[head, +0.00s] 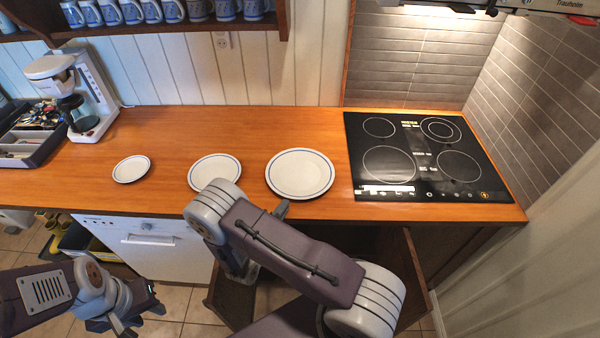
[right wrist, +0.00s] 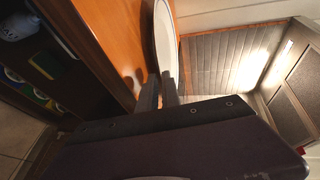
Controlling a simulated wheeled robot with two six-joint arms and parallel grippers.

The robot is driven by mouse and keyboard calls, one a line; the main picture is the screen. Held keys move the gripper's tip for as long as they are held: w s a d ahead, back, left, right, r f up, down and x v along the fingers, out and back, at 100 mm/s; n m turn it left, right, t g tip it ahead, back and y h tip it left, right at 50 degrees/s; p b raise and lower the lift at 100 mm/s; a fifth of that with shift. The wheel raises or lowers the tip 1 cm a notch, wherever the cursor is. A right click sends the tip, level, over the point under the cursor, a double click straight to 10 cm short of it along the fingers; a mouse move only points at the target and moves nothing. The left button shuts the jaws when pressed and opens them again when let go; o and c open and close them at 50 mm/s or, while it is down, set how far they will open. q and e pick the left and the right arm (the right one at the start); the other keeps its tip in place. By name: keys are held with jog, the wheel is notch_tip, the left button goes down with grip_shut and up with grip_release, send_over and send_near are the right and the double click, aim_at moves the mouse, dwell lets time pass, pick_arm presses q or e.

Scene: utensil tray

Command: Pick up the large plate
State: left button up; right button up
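The large plate (head: 300,174), white with a thin blue ring, lies flat on the wooden counter left of the cooktop. In the right wrist view the large plate (right wrist: 165,45) shows edge-on just beyond the fingers. My right gripper (right wrist: 160,88) has its two fingers a little apart at the plate's near rim; whether they touch it is unclear. In the head view my forearm mostly hides this gripper; a dark fingertip (head: 281,208) shows at the plate's front edge. My left gripper (head: 138,312) appears open and empty, low in front of the white appliance.
A medium plate (head: 214,171) and a small plate (head: 131,169) lie to the left on the counter (head: 240,122). The black cooktop (head: 425,160) is at right. A coffee maker (head: 78,90) and utensil tray (head: 40,150) stand at far left. Mugs line the shelf above.

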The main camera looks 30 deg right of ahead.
aim_at(291, 196)
jog(key=shift+w+d, duration=0.25)
jog(key=p+x, duration=0.1)
jog(key=x, duration=0.4)
jog(key=shift+s+d+p, duration=0.15)
jog(key=shift+p, duration=0.2)
jog(key=shift+d, duration=0.15)
grip_shut()
jog(key=shift+r, duration=0.1)
dwell(0.8)
